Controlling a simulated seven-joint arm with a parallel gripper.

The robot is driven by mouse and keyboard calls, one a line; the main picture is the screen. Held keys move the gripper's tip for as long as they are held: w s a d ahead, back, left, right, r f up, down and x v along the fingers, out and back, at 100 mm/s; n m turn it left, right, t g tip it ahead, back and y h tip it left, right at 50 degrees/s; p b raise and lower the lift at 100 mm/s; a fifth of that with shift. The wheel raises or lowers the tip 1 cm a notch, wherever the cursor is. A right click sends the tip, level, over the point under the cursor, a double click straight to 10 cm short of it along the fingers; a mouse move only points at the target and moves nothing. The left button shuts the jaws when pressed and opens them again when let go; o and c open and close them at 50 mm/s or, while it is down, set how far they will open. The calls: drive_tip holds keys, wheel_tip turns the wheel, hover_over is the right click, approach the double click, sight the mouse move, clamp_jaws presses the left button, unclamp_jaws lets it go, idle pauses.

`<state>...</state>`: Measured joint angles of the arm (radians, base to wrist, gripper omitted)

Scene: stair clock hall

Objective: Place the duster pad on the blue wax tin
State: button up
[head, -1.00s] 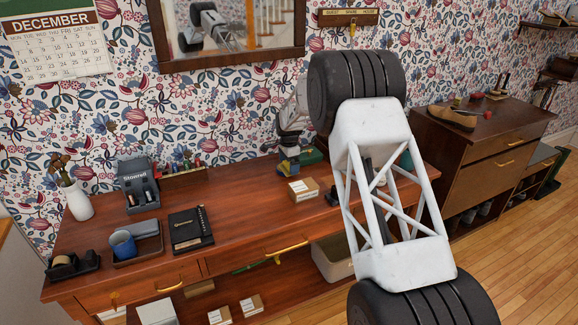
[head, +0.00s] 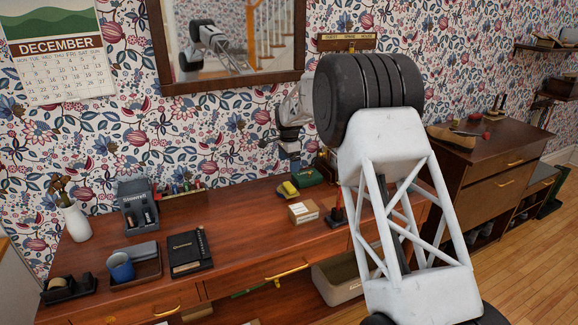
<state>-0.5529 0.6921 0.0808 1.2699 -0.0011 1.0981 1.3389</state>
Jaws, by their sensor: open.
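A small yellow block (head: 288,189), which looks like the duster pad, sits on the desk toward the back, left of a green box. A dark edge shows around it, but I cannot tell whether that is the blue wax tin under it. No other blue tin is plainly visible. My gripper (head: 293,163) is above and slightly right of the yellow block, apart from it, pointing down. It is open, and nothing shows between its fingers, though they are small and dark here.
The green box (head: 307,177) is close behind the yellow block. A small cardboard box (head: 303,212) stands in front. The desk's middle is clear.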

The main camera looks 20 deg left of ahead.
idle(0.8)
drive_tip(key=s+d+r+n, duration=0.1)
drive_tip(key=s+d+r, duration=0.7)
drive_tip(key=d, duration=0.4)
drive_tip(key=s+d+r+n+t, duration=0.1)
drive_tip(key=s+d+r+n, duration=0.1)
drive_tip(key=s+d+r, duration=0.75)
drive_tip(key=s+d+r+n, duration=0.1)
drive_tip(key=s+d+r, duration=0.4)
drive_tip(key=d, duration=1)
drive_tip(key=s+d+n+t, duration=0.1)
drive_tip(key=s+d, duration=0.5)
drive_tip(key=s, duration=0.3)
drive_tip(key=s+d+n, duration=0.1)
drive_tip(key=s+d, duration=0.6)
drive_tip(key=s, duration=0.2)
drive_tip(key=s+d+f+n, duration=0.1)
drive_tip(key=s+d+f, duration=0.2)
drive_tip(key=s, duration=0.7)
drive_tip(key=s+d+f+n, duration=0.1)
drive_tip(key=s+d+f, duration=0.2)
drive_tip(key=s, duration=0.7)
drive_tip(key=shift+s+d+n+t, duration=0.3)
drive_tip(key=shift+d+n, duration=0.1)
